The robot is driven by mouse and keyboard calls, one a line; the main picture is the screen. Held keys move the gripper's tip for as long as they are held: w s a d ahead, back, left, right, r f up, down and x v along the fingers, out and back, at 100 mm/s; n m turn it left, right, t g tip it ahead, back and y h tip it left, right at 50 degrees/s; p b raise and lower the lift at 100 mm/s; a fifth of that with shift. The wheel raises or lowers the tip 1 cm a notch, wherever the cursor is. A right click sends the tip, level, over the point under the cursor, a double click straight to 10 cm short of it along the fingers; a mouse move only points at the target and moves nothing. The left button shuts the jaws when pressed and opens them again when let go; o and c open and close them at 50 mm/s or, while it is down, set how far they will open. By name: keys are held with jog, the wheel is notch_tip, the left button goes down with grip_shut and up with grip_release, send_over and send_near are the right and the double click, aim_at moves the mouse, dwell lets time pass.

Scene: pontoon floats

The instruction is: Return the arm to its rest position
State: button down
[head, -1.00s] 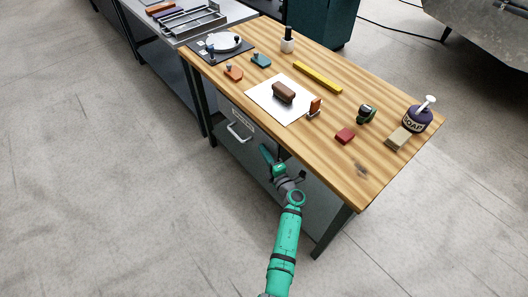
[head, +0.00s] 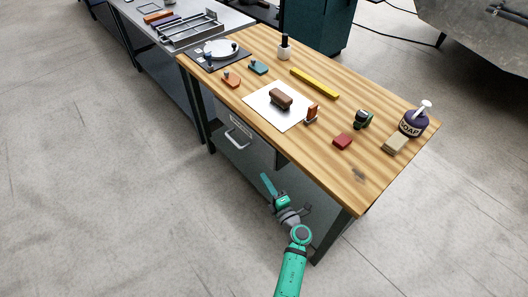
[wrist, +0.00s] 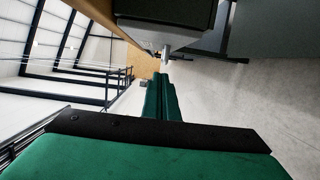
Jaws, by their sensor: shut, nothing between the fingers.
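My arm (head: 291,268) is green and reaches up from the bottom of the head view. My gripper (head: 267,183) is at its far end, in front of the workbench's near long side, apart from everything on the bench top. In the wrist view my gripper's green fingers (wrist: 161,98) lie together, shut and empty. The wooden workbench (head: 330,165) stands just beyond the arm. A drawer with a pale handle (head: 238,138) is under the bench top, to the left of the gripper.
The concrete floor (head: 90,190) to the left is clear.

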jog(key=s+r+m+h, duration=0.2)
jog(key=s+r+m, duration=0.2)
jog(key=s+m, duration=0.4)
jog(key=s+r+m+h, duration=0.3)
jog(key=s+r+m, duration=0.2)
jog(key=s, duration=1.6)
jog(key=s+r+m+h, duration=0.3)
jog(key=s+m, duration=0.7)
jog(key=s, duration=0.5)
jog(key=shift+a+r+m, duration=0.15)
jog(key=shift+r+m, duration=0.15)
jog(key=shift+r, duration=0.4)
